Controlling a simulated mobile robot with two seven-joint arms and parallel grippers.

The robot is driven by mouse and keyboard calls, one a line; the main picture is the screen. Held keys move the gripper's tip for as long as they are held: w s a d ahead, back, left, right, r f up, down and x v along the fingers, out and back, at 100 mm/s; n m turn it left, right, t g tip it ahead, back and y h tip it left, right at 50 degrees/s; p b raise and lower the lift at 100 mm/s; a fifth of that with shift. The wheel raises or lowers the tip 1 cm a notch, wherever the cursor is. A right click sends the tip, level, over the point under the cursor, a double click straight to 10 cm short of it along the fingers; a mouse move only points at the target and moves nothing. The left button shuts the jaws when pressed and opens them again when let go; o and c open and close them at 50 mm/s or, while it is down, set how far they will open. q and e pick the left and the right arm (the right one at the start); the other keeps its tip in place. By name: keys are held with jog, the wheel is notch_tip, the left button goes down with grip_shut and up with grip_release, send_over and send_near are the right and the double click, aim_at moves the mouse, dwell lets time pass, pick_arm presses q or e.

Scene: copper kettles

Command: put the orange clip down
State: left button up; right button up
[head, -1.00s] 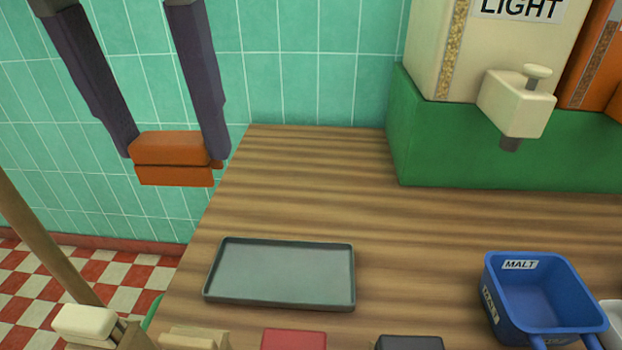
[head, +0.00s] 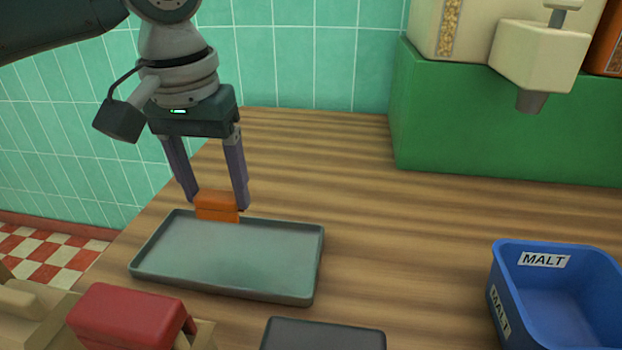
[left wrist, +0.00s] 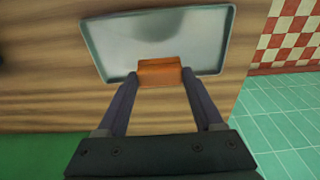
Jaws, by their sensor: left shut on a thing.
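The orange clip (head: 217,206) is between the fingers of my left gripper (head: 217,202), which is shut on it. The clip also shows in the left wrist view (left wrist: 159,72), between the fingertips (left wrist: 159,80). It is at the back edge of a grey shallow tray (head: 230,257), overlapping its rim in both views. I cannot tell whether the clip touches the tray or hangs just above it. The tray is otherwise empty and also fills the top of the left wrist view (left wrist: 200,40). My right gripper is not in view.
A blue bin labelled MALT (head: 505,290) stands at the right. A red block (head: 125,315) and a dark flat thing (head: 322,335) are at the front. A green stand (head: 470,130) with a cream dispenser (head: 540,55) is at the back right. The wooden counter (head: 400,235) between is clear.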

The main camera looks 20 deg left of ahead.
aim_at(216, 198)
pick_arm(q)
notch_tip(216, 198, down, 7)
jog(key=shift+f+b, duration=0.1)
jog(key=shift+b, duration=0.7)
jog(key=shift+f, duration=0.15)
jog(key=o, duration=1.3)
jog(key=r+p, duration=0.1)
jog(key=r, duration=0.2)
jog(key=r+p, duration=0.1)
jog(key=r, duration=0.3)
jog(key=s+r+p, duration=0.1)
jog(key=r, duration=0.3)
jog(key=shift+d+r, duration=0.1)
jog(key=shift+d, duration=0.1)
jog(key=shift+s+r+p, duration=0.15)
jog(key=shift+r+p, duration=0.15)
jog(key=shift+r, duration=0.25)
